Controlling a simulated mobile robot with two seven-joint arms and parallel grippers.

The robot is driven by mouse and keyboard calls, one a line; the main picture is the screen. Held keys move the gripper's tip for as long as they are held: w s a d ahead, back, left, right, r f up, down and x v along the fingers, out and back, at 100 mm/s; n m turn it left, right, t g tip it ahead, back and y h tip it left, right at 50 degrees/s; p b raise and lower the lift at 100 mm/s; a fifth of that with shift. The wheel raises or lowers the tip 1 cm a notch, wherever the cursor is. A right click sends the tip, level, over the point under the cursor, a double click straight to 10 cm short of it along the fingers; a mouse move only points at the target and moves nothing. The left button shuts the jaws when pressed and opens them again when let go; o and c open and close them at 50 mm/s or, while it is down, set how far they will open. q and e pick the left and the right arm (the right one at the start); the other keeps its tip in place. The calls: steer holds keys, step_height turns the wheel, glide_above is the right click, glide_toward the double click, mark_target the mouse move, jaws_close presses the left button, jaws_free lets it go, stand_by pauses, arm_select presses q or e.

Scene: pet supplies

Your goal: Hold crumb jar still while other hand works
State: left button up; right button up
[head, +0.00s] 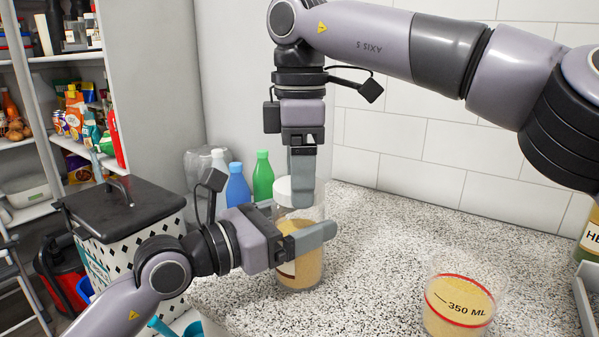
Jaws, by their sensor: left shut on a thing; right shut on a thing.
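The crumb jar (303,273) stands upright on the speckled counter, clear-walled with tan crumbs inside and a white lid (283,188) on top. My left gripper (305,236) comes in from the left, shut around the jar's body with its fingers level. My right gripper (302,190) points straight down from above, shut on the lid. The lid sits at the jar's mouth; whether it is loose cannot be told. My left gripper hides part of the jar's middle and label.
A clear measuring cup (458,308) with a red band, marked 350 ML, holds tan crumbs at the front right. Blue (237,187) and green (263,178) bottles stand behind the jar. A black-lidded bin (120,208) is left of the counter. The counter between jar and cup is clear.

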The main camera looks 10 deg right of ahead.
steer(key=m, duration=0.6)
steer(key=shift+s+a, duration=0.1)
steer(key=shift+m, duration=1.2)
steer(key=o, duration=1)
steer(key=shift+r, duration=0.1)
steer(key=shift+r, duration=2.15)
steer(key=shift+c, duration=0.3)
